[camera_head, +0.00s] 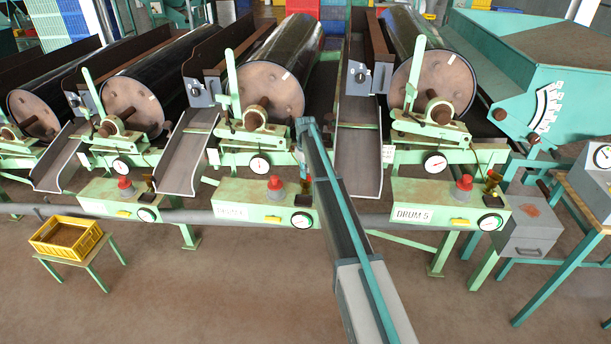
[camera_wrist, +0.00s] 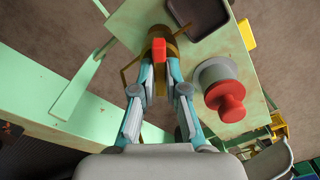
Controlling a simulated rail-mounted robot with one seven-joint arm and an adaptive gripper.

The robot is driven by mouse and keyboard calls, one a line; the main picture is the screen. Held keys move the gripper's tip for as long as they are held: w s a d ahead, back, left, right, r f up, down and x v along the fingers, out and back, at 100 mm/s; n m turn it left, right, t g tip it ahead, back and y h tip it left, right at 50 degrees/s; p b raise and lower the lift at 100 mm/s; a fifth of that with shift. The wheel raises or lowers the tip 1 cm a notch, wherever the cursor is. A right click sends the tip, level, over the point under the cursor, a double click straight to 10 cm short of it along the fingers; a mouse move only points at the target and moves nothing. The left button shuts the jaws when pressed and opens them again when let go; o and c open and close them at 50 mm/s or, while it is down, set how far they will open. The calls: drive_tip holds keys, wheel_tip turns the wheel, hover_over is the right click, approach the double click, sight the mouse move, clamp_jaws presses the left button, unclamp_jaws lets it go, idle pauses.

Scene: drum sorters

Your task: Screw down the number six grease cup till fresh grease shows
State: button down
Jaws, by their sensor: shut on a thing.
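In the wrist view my gripper (camera_wrist: 160,66) is shut on a brass-coloured grease cup (camera_wrist: 160,32) with a bright red piece on its near side. The cup is upright over a pale green housing, and the fingers hide its lower part. No grease can be made out on it. In the head view my arm reaches to the middle drum station, and its end hides this cup. The station's label (camera_head: 230,211) is too blurred to read. The right station's label (camera_head: 411,215) reads DRUM 5.
A red mushroom button (camera_wrist: 225,95) on a grey base stands close right of my gripper. A dark tray (camera_wrist: 200,14) lies beyond the cup. Dial gauges (camera_head: 301,220) sit on the station fronts. A yellow crate (camera_head: 66,238) stands on a small table at left. The front floor is clear.

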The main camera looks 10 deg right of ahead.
drive_tip(key=m+b, duration=0.1)
drive_tip(key=m, duration=0.2)
drive_tip(key=shift+m, duration=0.4)
drive_tip(key=shift+m+b, duration=0.4)
drive_tip(key=shift+m, duration=1.4)
drive_tip(key=c, duration=1.2)
unclamp_jaws()
wheel_tip(320, 180, up, 12)
